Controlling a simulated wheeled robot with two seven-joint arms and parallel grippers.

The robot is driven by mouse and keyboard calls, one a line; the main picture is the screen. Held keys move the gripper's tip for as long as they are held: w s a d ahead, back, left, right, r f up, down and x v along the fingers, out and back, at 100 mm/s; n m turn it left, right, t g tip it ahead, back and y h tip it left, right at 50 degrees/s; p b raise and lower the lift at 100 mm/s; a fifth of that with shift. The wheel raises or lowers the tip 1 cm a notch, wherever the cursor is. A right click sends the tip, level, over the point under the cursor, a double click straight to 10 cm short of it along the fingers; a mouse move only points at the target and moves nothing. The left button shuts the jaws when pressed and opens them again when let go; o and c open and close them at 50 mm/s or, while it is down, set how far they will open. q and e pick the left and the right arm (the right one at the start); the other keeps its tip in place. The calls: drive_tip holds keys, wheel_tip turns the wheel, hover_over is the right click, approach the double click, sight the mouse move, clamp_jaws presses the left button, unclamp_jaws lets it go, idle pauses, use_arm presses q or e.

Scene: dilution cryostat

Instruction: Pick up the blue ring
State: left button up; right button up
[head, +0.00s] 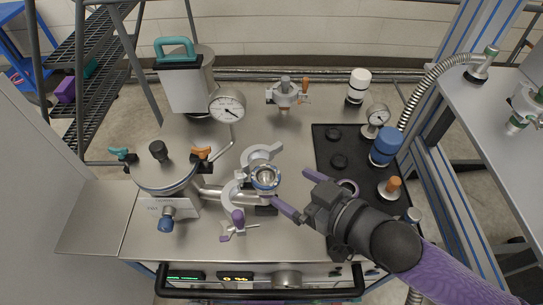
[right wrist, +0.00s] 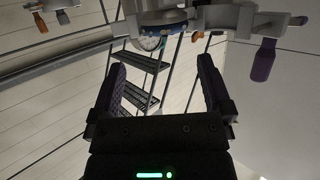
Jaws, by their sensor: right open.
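The blue ring (head: 266,184) sits around the open pipe end, next to a grey clamp, near the middle of the steel table. In the right wrist view a blue band, which looks like the ring (right wrist: 163,28), shows at the top, beyond and between the fingertips. My right gripper (head: 299,189) is open and empty, just right of the ring, with its two purple fingers apart and pointing towards it. Its fingers also frame the right wrist view (right wrist: 162,68). The ring is apart from both fingers. My left gripper is not in view.
A dial gauge (head: 228,107) rises behind. A black mat (head: 328,141) with knobs and a blue-capped part (head: 386,147) is at the right.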

sight(264, 177)
drive_tip(key=b+x, duration=0.1)
drive_tip(key=x, duration=0.1)
drive_tip(key=b+x, duration=0.1)
drive_tip(key=x, duration=0.2)
drive_tip(key=f+x, duration=0.1)
drive_tip(key=x, duration=0.1)
drive_tip(key=shift+s+a+b, duration=0.15)
drive_tip(key=shift+a+b, duration=0.2)
drive_tip(key=shift+b, duration=0.05)
drive_tip(key=shift+a, duration=0.15)
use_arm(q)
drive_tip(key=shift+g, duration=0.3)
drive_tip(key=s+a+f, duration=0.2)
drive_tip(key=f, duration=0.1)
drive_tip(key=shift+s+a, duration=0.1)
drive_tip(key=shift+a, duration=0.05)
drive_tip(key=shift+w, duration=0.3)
use_arm(e)
drive_tip(key=c, duration=1)
